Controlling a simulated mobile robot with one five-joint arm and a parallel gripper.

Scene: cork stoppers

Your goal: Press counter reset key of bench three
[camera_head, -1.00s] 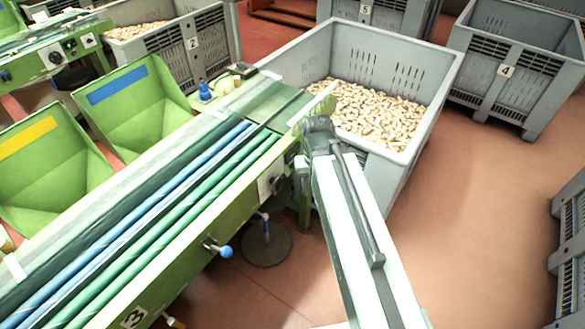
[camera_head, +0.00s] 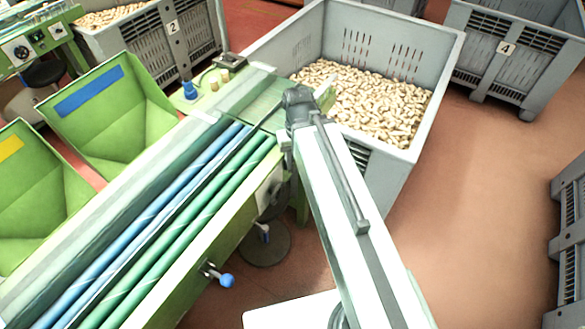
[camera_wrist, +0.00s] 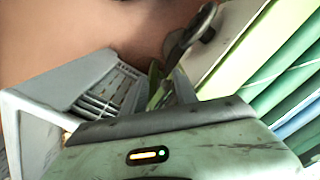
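Bench three is the long green bench (camera_head: 215,255) at the left of the head view, with blue and green rollers along its top. A pale panel (camera_head: 268,190) with a dark round part sits on its near side, partly hidden by my arm. I cannot make out a reset key on it. My gripper (camera_wrist: 160,88) shows in the wrist view between the crate and the bench, with its fingers unclear. My arm hides it in the head view. A body with a small lit orange bar fills the bottom of the wrist view.
A grey crate of corks (camera_head: 425,150) stands behind my arm. A blue-knobbed lever (camera_head: 226,280) juts from the bench side, near a dark round base (camera_head: 262,242) on the floor. Crate 4 (camera_head: 520,75) is back right. Open floor (camera_head: 470,220) lies right.

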